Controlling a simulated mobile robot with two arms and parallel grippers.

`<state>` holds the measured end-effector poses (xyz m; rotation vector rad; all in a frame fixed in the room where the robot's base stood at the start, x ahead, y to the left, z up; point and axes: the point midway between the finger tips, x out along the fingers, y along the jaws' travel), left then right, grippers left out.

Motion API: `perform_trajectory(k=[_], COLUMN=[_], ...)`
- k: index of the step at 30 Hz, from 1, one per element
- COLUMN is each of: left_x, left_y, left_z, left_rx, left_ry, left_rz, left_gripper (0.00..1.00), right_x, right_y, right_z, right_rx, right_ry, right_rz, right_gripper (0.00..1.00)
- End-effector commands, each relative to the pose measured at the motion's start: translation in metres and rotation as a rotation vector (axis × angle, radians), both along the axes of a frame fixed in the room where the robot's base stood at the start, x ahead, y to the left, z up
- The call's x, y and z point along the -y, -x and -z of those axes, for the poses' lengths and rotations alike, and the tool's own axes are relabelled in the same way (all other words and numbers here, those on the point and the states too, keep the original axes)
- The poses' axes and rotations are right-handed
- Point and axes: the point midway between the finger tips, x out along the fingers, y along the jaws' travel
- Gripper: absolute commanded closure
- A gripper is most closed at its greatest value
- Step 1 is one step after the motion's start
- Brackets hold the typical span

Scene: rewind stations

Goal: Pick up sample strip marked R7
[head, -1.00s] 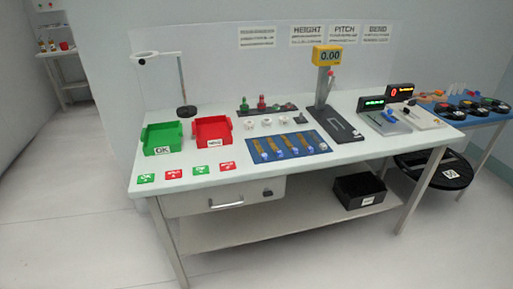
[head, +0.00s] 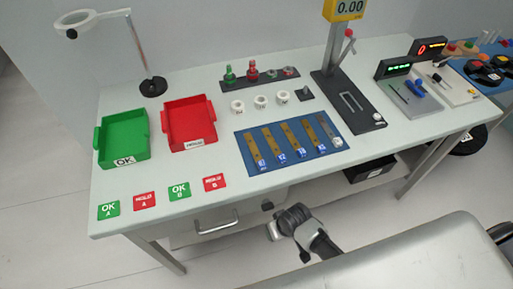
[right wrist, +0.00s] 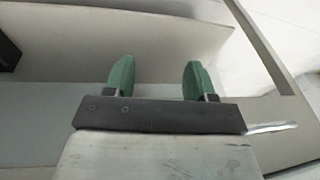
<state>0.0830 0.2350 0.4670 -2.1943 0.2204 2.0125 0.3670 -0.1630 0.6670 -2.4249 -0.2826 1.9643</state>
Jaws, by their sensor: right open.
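Several brass-coloured sample strips, such as the leftmost one (head: 253,147) and a middle one (head: 289,134), lie side by side on a blue mat (head: 244,130) on the table. Each has a small blue or pale tag at its near end. The tags are too small to tell which is R7. My right gripper, in the right wrist view (right wrist: 155,78), has two green fingertips apart with nothing between them. In the head view my right arm's dark wrist is low in front of the table, below the tabletop and clear of the strips. My left gripper is not in view.
White rings (head: 260,101) and a gauge stand (head: 345,100) lie behind and right of the mat. A drawer handle (head: 216,229) sticks out under the tabletop.

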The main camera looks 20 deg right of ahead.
Motion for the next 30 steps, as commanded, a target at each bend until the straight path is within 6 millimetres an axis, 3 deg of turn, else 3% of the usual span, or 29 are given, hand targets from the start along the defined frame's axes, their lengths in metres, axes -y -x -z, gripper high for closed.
perform_trajectory(k=[1, 9, 16, 21, 27, 30], left_x=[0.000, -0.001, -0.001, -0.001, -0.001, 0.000], left_y=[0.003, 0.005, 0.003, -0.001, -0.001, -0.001], left_z=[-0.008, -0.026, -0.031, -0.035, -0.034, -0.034], left_rx=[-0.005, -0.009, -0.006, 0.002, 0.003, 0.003], left_ry=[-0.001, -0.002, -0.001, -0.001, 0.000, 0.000], left_rz=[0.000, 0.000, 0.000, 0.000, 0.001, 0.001], left_gripper=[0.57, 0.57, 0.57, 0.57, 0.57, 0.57], right_x=[-0.008, -0.045, -0.057, -0.050, -0.024, -0.017], right_y=[-0.010, -0.042, -0.069, -0.098, -0.138, -0.147], right_z=[-0.032, -0.168, -0.223, -0.259, -0.280, -0.285], right_rx=[0.009, 0.008, -0.057, -0.122, -0.189, -0.205], right_ry=[-0.016, -0.068, -0.040, 0.034, 0.121, 0.138], right_rz=[-0.012, -0.095, -0.134, -0.118, -0.009, 0.026], right_gripper=[0.45, 0.45, 0.45, 0.45, 0.45, 0.45])
